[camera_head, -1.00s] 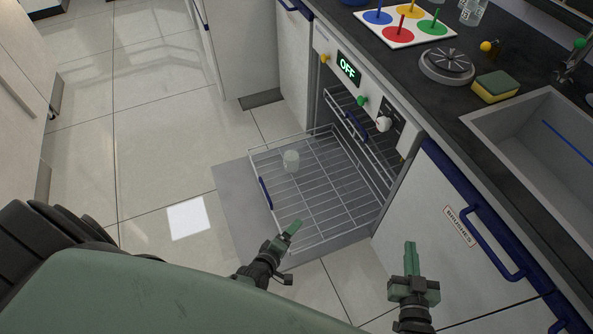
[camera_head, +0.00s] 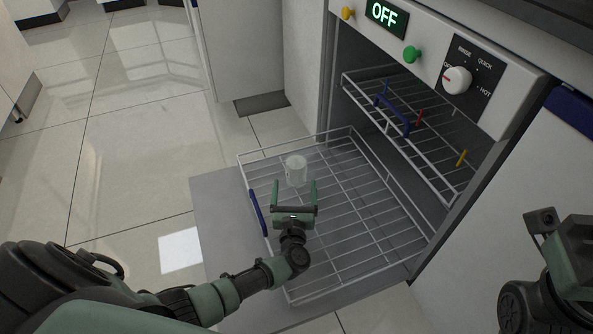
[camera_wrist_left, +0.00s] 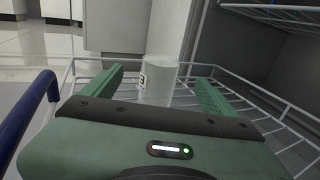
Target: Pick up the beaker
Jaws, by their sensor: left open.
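The beaker (camera_head: 296,170) is a clear, pale cylinder standing upright in the pulled-out lower wire rack (camera_head: 350,215) of the dishwasher. My left gripper (camera_head: 295,188) is open, its two green fingers pointing at the beaker from the near side. In the left wrist view the beaker (camera_wrist_left: 158,82) shows between the fingers and beyond them, with a dark mark like a 3 on its left side. The fingers do not appear to touch it. Its lower part is hidden behind the gripper body there. My right arm shows at the lower right; its fingertips are not visible.
The rack's blue handle (camera_head: 258,213) is just left of my left gripper. The upper rack (camera_head: 410,130) holds several coloured sticks inside the dishwasher. The open door (camera_head: 215,200) lies beneath the lower rack. The control panel (camera_head: 440,60) reads OFF. Floor at the left is clear.

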